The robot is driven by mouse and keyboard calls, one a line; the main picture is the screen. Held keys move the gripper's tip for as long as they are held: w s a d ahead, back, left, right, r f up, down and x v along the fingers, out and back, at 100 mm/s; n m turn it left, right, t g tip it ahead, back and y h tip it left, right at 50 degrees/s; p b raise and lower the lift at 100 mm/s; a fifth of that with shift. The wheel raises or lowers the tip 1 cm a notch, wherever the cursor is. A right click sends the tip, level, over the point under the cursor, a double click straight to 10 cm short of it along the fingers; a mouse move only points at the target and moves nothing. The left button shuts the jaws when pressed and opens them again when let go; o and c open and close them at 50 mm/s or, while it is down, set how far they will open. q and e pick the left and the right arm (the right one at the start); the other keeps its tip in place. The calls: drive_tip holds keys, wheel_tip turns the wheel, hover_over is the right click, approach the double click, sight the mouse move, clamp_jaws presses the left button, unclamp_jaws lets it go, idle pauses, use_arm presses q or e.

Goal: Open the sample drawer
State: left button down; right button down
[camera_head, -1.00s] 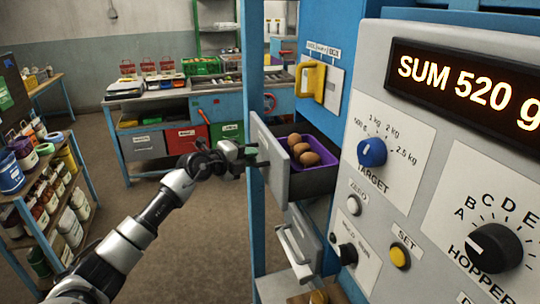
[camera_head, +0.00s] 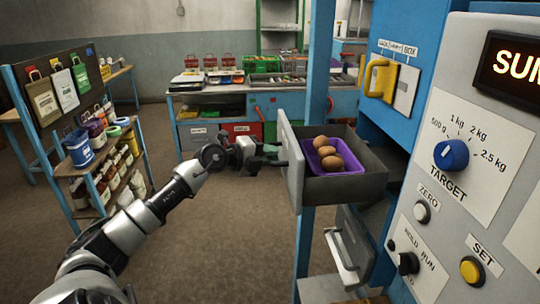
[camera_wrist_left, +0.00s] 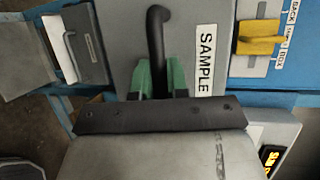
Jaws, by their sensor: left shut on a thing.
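The sample drawer (camera_head: 345,190) stands pulled out of the blue cabinet, with a purple tray (camera_head: 338,168) inside holding several brown potato-like lumps (camera_head: 327,152). Its grey front panel faces left in the head view. In the left wrist view the front (camera_wrist_left: 135,20) carries a "SAMPLE" label (camera_wrist_left: 205,60) and a black bar handle (camera_wrist_left: 157,40). My left gripper (camera_head: 268,162) is at this front; its green fingers (camera_wrist_left: 161,82) are shut on the handle. The far end of the handle between the fingers is hidden. My right gripper is not in view.
Below the drawer is another grey front with a pale handle (camera_head: 340,262). Right of it is the panel with a blue target knob (camera_head: 451,154); a yellow handle (camera_head: 378,78) is above. A shelf of jars (camera_head: 100,165) stands left. The floor between is clear.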

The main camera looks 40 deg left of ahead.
use_arm(q)
drive_tip(key=c, duration=1.1)
unclamp_jaws()
drive_tip(key=shift+c, duration=0.2)
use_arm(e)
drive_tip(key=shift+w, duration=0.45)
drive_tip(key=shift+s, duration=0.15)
